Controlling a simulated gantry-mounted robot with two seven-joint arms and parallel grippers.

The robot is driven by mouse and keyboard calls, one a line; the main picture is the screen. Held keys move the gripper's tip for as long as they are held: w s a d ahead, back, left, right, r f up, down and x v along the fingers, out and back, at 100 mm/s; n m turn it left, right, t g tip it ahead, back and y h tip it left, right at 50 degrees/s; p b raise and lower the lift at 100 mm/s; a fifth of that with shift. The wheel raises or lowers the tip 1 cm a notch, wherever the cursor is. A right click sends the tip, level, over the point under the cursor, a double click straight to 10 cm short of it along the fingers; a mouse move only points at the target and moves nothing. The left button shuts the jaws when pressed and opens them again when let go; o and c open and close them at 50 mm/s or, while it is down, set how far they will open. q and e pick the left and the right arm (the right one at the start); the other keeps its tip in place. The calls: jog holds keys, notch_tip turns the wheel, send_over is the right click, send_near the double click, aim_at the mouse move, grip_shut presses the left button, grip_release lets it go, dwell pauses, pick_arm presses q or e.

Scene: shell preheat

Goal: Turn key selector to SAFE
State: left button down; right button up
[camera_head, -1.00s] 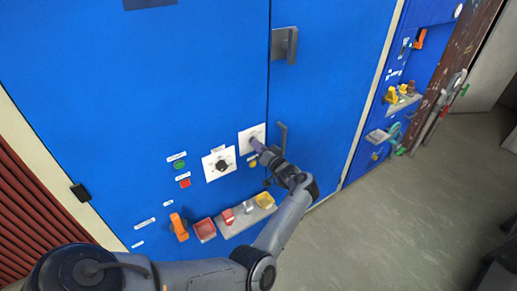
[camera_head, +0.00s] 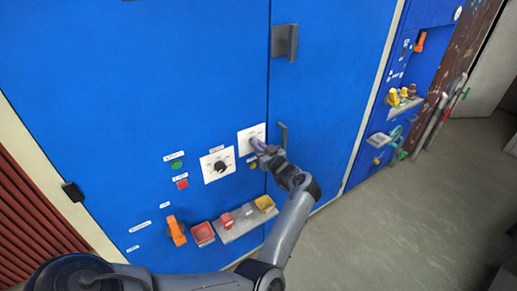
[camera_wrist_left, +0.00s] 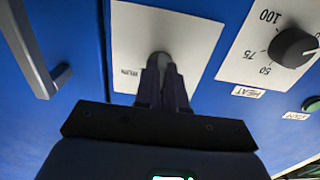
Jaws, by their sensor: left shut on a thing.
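The key selector (camera_wrist_left: 160,60) is a grey knob on a white plate (camera_head: 246,131) on the blue cabinet front. In the left wrist view the plate (camera_wrist_left: 203,35) fills the upper middle, with small upside-down lettering I cannot read surely. My left gripper (camera_head: 259,147) is at the plate in the head view. In the left wrist view its two dark fingers (camera_wrist_left: 162,68) are shut on the key selector, hiding most of it. I cannot tell which position the selector points to. My right gripper is out of view.
A black dial (camera_head: 221,167) on a white plate sits left of the selector, with green (camera_head: 177,165) and red (camera_head: 182,184) buttons further left. A grey shelf (camera_head: 238,230) with small bins is below. A door handle (camera_head: 283,134) stands close to the right.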

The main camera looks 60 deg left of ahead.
pick_arm(q)
jog(key=shift+f, duration=0.1)
dwell(0.3)
jog(key=c, duration=1.2)
grip_release()
jog(key=shift+a, duration=0.1)
jog(key=d, duration=1.1)
jog(key=shift+w+p, duration=0.3)
jog(key=shift+p, duration=0.1)
